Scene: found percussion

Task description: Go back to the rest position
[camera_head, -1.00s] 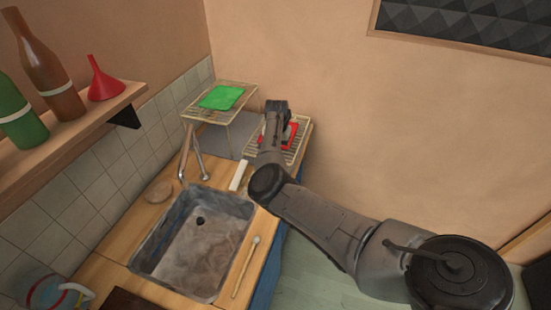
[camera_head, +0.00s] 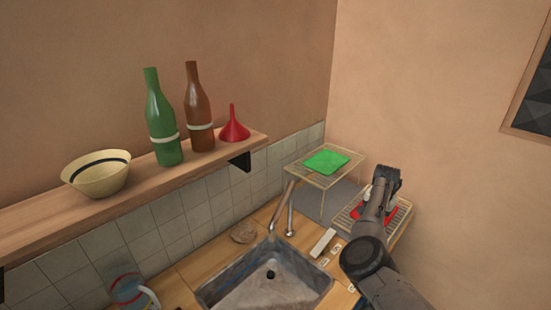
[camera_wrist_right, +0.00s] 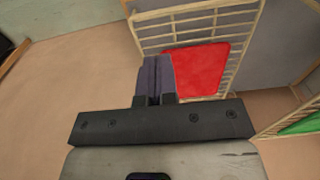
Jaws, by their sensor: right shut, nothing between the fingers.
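My right gripper (camera_head: 386,178) is in the head view at the right, over the lower wire rack. It is shut and empty. In the right wrist view my right gripper (camera_wrist_right: 153,62) shows its two fingers pressed together, beside a red cloth-like square (camera_wrist_right: 200,68) on the rack. The red square (camera_head: 390,211) is partly hidden behind the gripper in the head view. My left gripper is in neither view.
A wire shelf (camera_head: 340,182) carries a green square (camera_head: 327,161). The lower rack (camera_head: 401,220) stands beside it. A sink (camera_head: 245,288) with a tap (camera_head: 284,212) is in front. A wall shelf (camera_head: 150,179) holds a bowl (camera_head: 97,176), two bottles and a red funnel (camera_head: 234,127).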

